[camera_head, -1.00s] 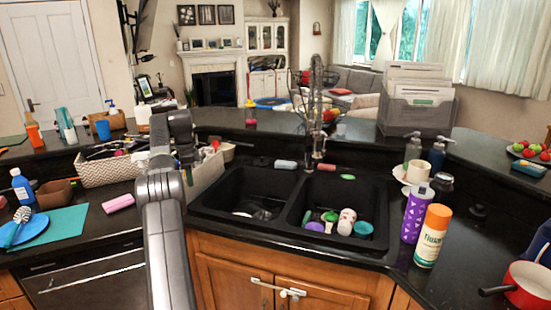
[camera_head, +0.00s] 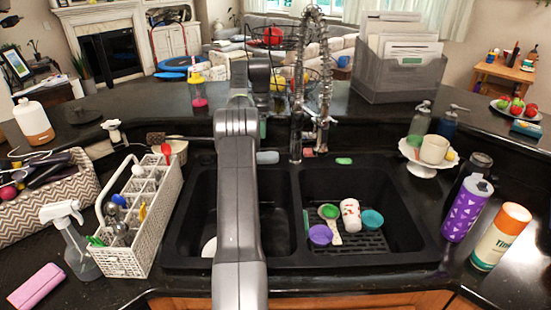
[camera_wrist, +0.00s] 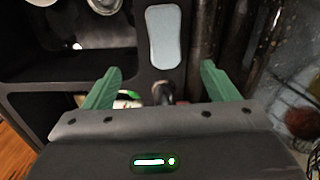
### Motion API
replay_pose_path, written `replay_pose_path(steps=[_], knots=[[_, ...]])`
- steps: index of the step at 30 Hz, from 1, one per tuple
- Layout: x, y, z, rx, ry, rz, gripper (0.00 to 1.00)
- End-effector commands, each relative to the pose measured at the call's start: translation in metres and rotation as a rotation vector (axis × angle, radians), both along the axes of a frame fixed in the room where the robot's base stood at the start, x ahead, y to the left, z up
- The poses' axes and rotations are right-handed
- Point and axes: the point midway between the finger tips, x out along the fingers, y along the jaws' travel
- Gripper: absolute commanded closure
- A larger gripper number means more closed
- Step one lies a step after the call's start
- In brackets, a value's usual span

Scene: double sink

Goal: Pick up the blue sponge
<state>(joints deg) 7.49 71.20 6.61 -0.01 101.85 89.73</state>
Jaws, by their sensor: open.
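The blue sponge (camera_head: 267,157) is pale blue and lies flat on the sink's back rim, just right of my arm in the head view. In the wrist view the sponge (camera_wrist: 165,37) is a rounded oblong near the top middle, lying ahead of the fingertips and between their lines. My gripper (camera_wrist: 160,88) has two green fingers spread wide with nothing between them. The fingers are apart from the sponge. In the head view my arm hides most of the gripper.
The tall spring faucet (camera_head: 297,110) stands just right of the sponge. A pink item (camera_head: 308,153) and a green item (camera_head: 344,161) lie farther right. The right basin holds cups and a scrubber. A white caddy (camera_head: 125,262) stands left of the sink.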

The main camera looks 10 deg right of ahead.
Motion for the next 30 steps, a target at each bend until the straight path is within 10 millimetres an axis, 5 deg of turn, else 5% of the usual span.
replay_pose_path(steps=[10, 30], knots=[[-0.001, -0.002, -0.067, 0.001, 0.008, -0.003, 0.19], [0.004, -0.003, -0.131, 0.001, 0.005, -0.003, 0.19]])
